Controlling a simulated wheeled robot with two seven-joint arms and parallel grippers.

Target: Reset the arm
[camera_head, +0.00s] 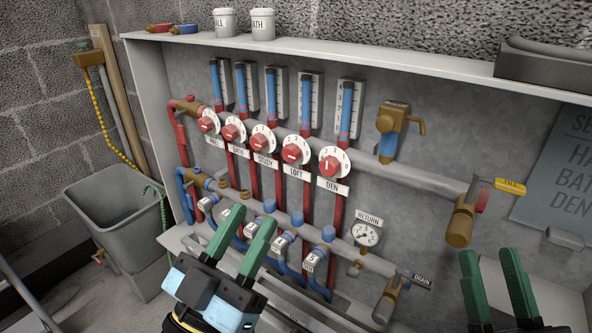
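My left gripper (243,239) has two green fingers standing apart with nothing between them. It is in front of the lower pipe of a manifold, near its valves. Its fingers cover part of the lower row. My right gripper (492,262) shows at the lower right with two green fingers apart and empty. It is in front of the cabinet's right side, to the right of the drain valve (390,297). My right arm below the fingers is mostly out of frame.
Red dials (263,140) line the upper pipe (400,170), with flow gauges above. A grey bucket (85,205) stands left. White cups (263,24) stand on the cabinet top.

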